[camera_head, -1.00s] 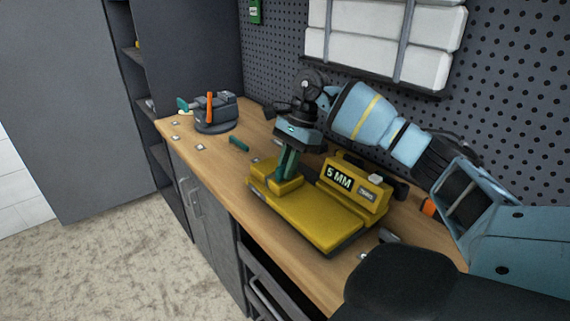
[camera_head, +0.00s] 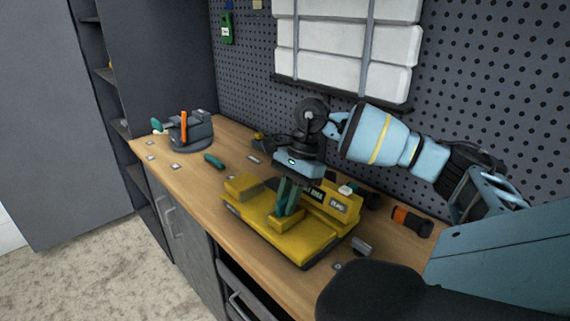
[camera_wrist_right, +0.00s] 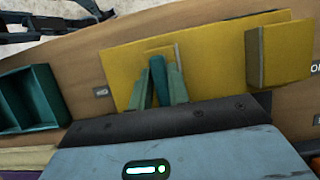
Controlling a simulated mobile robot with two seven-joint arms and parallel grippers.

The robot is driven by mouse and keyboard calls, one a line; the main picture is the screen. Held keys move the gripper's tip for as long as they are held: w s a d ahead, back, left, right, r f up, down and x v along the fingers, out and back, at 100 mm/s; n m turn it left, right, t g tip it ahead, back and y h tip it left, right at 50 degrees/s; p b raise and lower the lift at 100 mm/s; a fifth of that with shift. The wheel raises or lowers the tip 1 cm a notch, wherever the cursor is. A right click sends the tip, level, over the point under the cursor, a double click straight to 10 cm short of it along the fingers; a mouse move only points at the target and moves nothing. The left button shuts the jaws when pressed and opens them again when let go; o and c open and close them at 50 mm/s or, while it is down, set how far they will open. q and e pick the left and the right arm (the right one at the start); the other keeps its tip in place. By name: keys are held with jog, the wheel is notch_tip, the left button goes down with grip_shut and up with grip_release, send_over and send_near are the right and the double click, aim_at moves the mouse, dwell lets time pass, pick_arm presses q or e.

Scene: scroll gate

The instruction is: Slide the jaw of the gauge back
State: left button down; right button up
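The yellow gauge (camera_head: 300,243) lies on the wooden bench. Its fixed block (camera_head: 243,186) stands at the left end, and it also shows at the right of the wrist view (camera_wrist_right: 283,52). The movable jaw (camera_head: 286,222) is a low yellow block on the base, apart from the fixed block with bare base between. My right gripper (camera_head: 287,200) points down with its teal fingers at the jaw. In the right wrist view the fingers (camera_wrist_right: 160,85) are close around a darker teal upright piece on the jaw. The gauge's display is partly hidden behind the gripper.
A dark vise-like tool (camera_head: 190,133) with an orange bar stands at the far left of the bench. A small teal piece (camera_head: 214,161) lies nearer. An orange and black tool (camera_head: 411,222) lies right of the gauge. A pegboard (camera_head: 480,90) rises behind.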

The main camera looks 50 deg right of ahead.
jog(key=o, duration=0.4)
jog(key=shift+s, duration=0.3)
jog(key=shift+w, duration=0.15)
jog(key=shift+d+r, duration=0.1)
jog(key=shift+r, duration=0.1)
jog(key=v, duration=0.7)
jog(key=shift+r, duration=0.15)
